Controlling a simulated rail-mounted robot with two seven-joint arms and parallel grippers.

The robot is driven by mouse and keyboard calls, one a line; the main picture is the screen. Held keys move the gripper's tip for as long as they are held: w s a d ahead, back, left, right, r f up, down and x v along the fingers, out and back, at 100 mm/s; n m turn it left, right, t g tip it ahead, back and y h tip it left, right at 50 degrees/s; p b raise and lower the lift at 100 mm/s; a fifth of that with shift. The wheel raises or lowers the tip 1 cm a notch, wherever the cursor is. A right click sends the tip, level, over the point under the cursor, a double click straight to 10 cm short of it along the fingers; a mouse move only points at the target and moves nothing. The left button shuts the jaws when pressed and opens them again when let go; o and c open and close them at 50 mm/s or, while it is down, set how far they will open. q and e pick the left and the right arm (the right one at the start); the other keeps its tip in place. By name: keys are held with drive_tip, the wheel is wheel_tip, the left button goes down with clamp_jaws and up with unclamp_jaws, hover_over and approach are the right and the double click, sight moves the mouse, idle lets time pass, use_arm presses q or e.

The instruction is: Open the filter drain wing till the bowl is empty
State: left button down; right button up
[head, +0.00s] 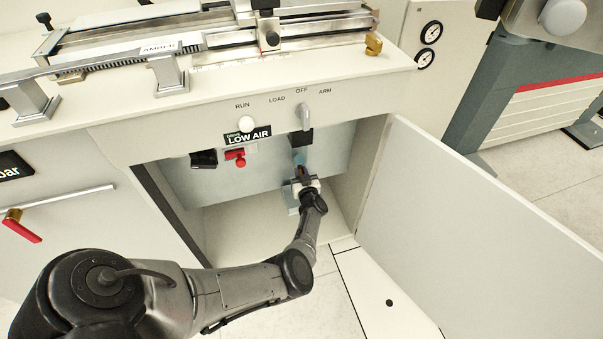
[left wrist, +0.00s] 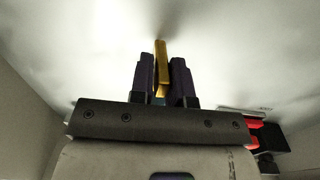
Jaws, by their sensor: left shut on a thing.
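My left gripper (head: 303,180) is inside the open cabinet, under the filter. In the left wrist view its two dark fingers (left wrist: 162,80) are shut on a narrow brass-coloured piece, which looks like the drain wing (left wrist: 162,58). In the head view the wing is hidden by the gripper. The filter has a black head (head: 301,138) and a small bluish bowl (head: 299,156) just above the gripper. I cannot tell how much liquid is in the bowl or how far the wing is turned. My right gripper is not in view.
The cabinet door (head: 470,220) stands open on the right. A selector knob (head: 305,117) is on the panel above. A grey-blue object (head: 292,203) shows partly behind my gripper.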

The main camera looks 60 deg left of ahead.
use_arm(q)
drive_tip(key=c, duration=1.5)
unclamp_jaws()
drive_tip(key=shift+a+r, duration=0.15)
drive_tip(key=shift+r, duration=0.1)
drive_tip(key=shift+c, duration=0.2)
drive_tip(key=o, duration=0.3)
drive_tip(key=shift+s+f, duration=0.15)
drive_tip(key=shift+s, duration=0.1)
drive_tip(key=shift+w+d, duration=0.1)
drive_tip(key=shift+d, duration=0.15)
drive_tip(key=shift+d+p, duration=0.35)
drive_tip(key=shift+p, duration=0.1)
drive_tip(key=shift+p+v, duration=2.5)
drive_tip(key=shift+v, duration=3.9)
drive_tip(key=shift+o, duration=0.4)
drive_tip(key=shift+s+a, duration=0.15)
drive_tip(key=shift+s, duration=0.1)
